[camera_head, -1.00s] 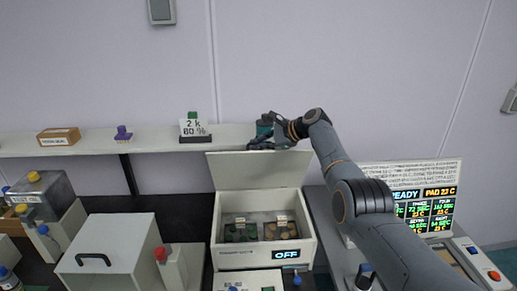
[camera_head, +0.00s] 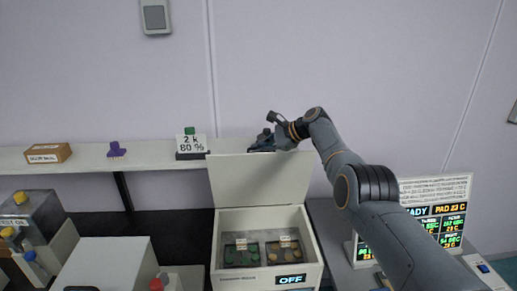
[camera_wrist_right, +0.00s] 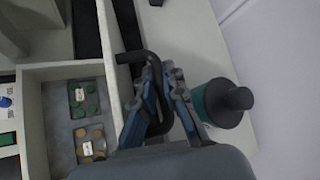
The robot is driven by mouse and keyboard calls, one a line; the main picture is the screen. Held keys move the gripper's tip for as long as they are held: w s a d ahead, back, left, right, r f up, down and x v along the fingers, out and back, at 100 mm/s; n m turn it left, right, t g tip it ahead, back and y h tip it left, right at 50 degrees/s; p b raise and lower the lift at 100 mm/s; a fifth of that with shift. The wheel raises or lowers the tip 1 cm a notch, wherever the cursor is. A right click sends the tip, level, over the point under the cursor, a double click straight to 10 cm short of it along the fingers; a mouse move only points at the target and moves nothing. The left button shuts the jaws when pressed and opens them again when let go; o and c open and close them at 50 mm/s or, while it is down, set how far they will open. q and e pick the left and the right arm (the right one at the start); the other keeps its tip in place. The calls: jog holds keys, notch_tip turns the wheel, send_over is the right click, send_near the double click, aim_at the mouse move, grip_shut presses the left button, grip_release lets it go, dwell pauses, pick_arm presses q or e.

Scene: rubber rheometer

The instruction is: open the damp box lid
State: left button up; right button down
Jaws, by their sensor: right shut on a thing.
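The damp box (camera_head: 262,222) is a white box with its lid (camera_head: 258,182) standing up, raised at the back. Inside lie a tray of green discs (camera_head: 241,254) and a tray of tan discs (camera_head: 283,250); they also show in the wrist view, green (camera_wrist_right: 83,99) and tan (camera_wrist_right: 90,141). My right gripper (camera_head: 264,143) is at the top edge of the lid. In the wrist view my right gripper (camera_wrist_right: 158,95) is shut on the dark lid handle (camera_wrist_right: 152,62). My left gripper is not in view.
A teal bottle with a dark cap (camera_wrist_right: 222,103) stands close beside the right gripper. A display (camera_head: 440,220) stands at the right.

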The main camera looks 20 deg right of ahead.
jog(key=shift+r, duration=0.1)
dwell(0.3)
jog(key=c, duration=1.4)
grip_release()
jog(key=shift+d, duration=0.1)
jog(key=shift+s+d+r, duration=0.25)
jog(key=shift+s+d, duration=0.05)
jog(key=shift+d, duration=0.05)
jog(key=v, duration=1.1)
jog(key=shift+a, duration=0.1)
jog(key=shift+r, duration=0.1)
